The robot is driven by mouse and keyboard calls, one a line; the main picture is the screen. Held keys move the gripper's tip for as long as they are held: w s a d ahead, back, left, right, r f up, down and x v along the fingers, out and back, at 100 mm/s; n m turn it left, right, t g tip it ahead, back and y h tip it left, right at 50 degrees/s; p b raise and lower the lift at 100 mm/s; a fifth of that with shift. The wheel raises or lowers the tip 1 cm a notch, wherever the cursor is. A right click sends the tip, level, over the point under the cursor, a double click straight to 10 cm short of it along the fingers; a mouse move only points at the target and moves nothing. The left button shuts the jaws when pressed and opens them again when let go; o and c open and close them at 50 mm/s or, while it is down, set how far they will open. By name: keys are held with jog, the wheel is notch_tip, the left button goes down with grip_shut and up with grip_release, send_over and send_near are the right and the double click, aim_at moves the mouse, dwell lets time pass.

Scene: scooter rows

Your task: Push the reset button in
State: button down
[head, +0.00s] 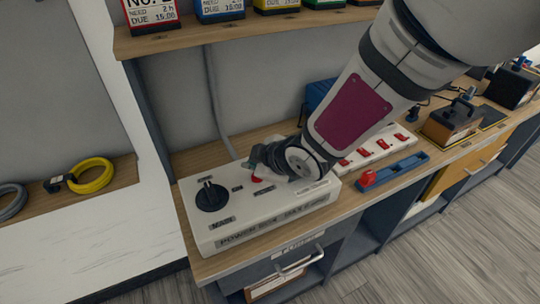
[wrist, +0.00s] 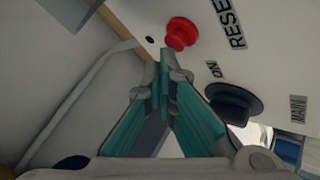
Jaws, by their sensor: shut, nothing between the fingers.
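The red reset button (wrist: 181,33) is a round knob on the white power box (head: 240,235). In the wrist view it stands beside a RESET label. In the head view the red button (head: 257,179) shows just below my gripper (head: 256,165). My gripper is shut and empty. In the wrist view its teal fingertips (wrist: 164,62) end very close to the button's near edge. I cannot tell whether they touch it. My arm and gripper cover the right part of the box top in the head view.
A black rotary knob (head: 212,196) stands on the box's left part; it also shows right of my fingers in the wrist view (wrist: 233,103). A white strip with red switches (head: 376,149) and a blue tray (head: 395,170) lie right of the box. A shelf (head: 240,32) hangs above.

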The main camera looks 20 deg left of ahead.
jog(key=shift+f+b, duration=0.7)
jog(key=shift+b, duration=0.1)
dwell(1.0)
jog(key=shift+r, duration=0.1)
jog(key=shift+r+p, duration=0.85)
jog(key=shift+r, duration=0.2)
notch_tip(320, 180, up, 5)
jog(key=p, duration=0.4)
dwell(0.7)
